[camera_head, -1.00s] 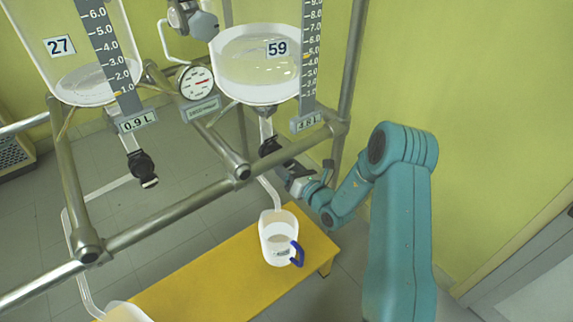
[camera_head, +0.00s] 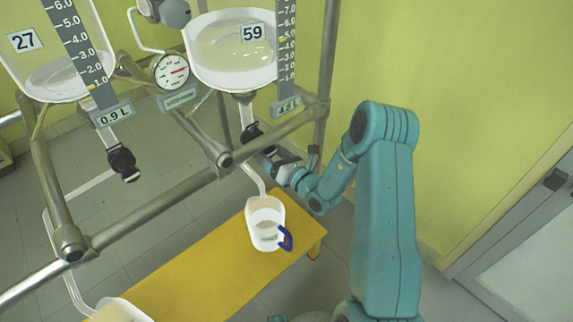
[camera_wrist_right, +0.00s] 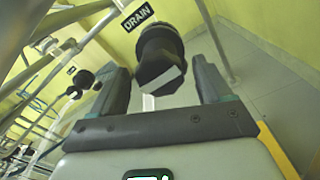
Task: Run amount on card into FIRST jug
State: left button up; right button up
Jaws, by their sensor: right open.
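Reactor 59 (camera_head: 232,68) holds clear liquid, and its display (camera_head: 288,108) seems to read 4.5 L. Its black drain valve knob (camera_head: 250,133) sits below, with a tube running down to a white jug with a blue handle (camera_head: 265,212). The jug holds some liquid. My right gripper (camera_head: 268,155) is at this valve. In the wrist view the knob (camera_wrist_right: 160,52) lies between the two spread fingers of the open gripper (camera_wrist_right: 165,85); contact cannot be told. My left gripper is not in view. No readable card shows.
Reactor 27 (camera_head: 45,72) reads 0.9 L, with its own black valve (camera_head: 122,163). A second jug (camera_head: 118,312) is cut off at the bottom edge. Both jugs stand on a yellow bench (camera_head: 185,272). Steel frame bars (camera_head: 150,213) cross in front. A DRAIN label (camera_wrist_right: 137,17) is near the valve.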

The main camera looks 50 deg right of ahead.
jog(key=s+a+p, duration=0.1)
jog(key=s, duration=1.4)
jog(key=shift+s+a+p, duration=0.2)
jog(key=shift+a+p, duration=0.2)
